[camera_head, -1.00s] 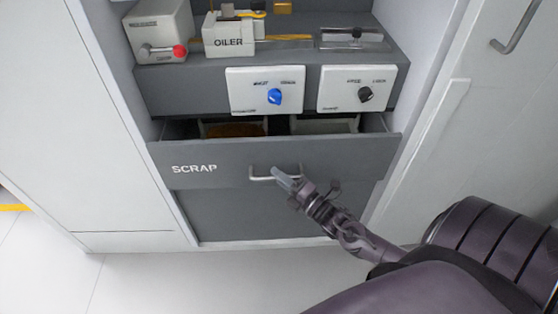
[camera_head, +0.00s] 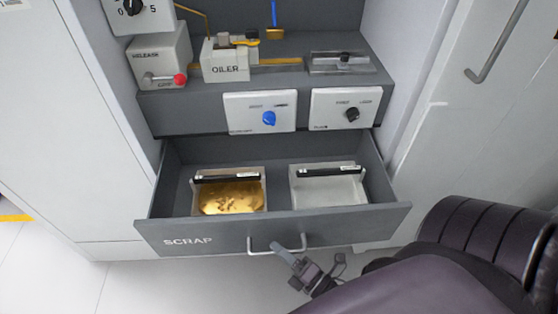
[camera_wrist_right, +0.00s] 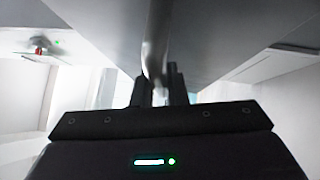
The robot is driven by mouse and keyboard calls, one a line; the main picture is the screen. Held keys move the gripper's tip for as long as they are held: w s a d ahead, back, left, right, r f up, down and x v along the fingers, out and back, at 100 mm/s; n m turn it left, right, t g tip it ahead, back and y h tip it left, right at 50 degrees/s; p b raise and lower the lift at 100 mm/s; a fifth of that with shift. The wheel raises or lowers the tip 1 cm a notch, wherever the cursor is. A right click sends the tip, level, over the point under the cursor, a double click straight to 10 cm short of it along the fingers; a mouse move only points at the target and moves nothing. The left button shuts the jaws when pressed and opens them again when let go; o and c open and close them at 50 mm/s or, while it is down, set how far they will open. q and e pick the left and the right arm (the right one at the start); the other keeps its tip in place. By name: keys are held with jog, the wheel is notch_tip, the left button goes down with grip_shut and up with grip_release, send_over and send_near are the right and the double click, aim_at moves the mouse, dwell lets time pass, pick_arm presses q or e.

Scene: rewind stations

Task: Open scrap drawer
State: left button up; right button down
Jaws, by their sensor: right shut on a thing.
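The grey scrap drawer (camera_head: 330,228), lettered SCRAP, stands well out of the cabinet, and its inside shows. Its bar handle (camera_head: 262,247) is on the front face. My right gripper (camera_head: 284,252) is shut on the handle. In the right wrist view the handle (camera_wrist_right: 156,45) runs down between the two dark fingers (camera_wrist_right: 158,88). Inside the drawer, a left bin (camera_head: 262,176) holds gold-coloured material, and a right pale bin (camera_head: 362,178) looks empty. Each bin has a black bar at its back. My left gripper is not in view.
Above the drawer are a panel with a blue knob (camera_head: 268,118) and one with a black knob (camera_head: 351,114). The shelf holds a box with a red-tipped lever (camera_head: 179,79) and the oiler (camera_head: 226,66). A white door (camera_head: 455,120) stands to the right. Floor is clear at lower left.

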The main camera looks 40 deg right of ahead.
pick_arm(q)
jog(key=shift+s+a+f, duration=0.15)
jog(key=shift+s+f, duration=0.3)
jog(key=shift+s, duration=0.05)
pick_arm(e)
jog(key=shift+s+a, duration=0.45)
jog(key=shift+s, duration=0.35)
jog(key=c, duration=1.5)
grip_release()
jog(key=shift+o, duration=0.2)
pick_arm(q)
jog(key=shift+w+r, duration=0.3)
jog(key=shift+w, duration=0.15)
pick_arm(e)
jog(key=v, duration=0.7)
jog(key=shift+s, duration=0.4)
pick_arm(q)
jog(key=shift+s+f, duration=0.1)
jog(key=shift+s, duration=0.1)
pick_arm(e)
jog(key=shift+d, duration=0.1)
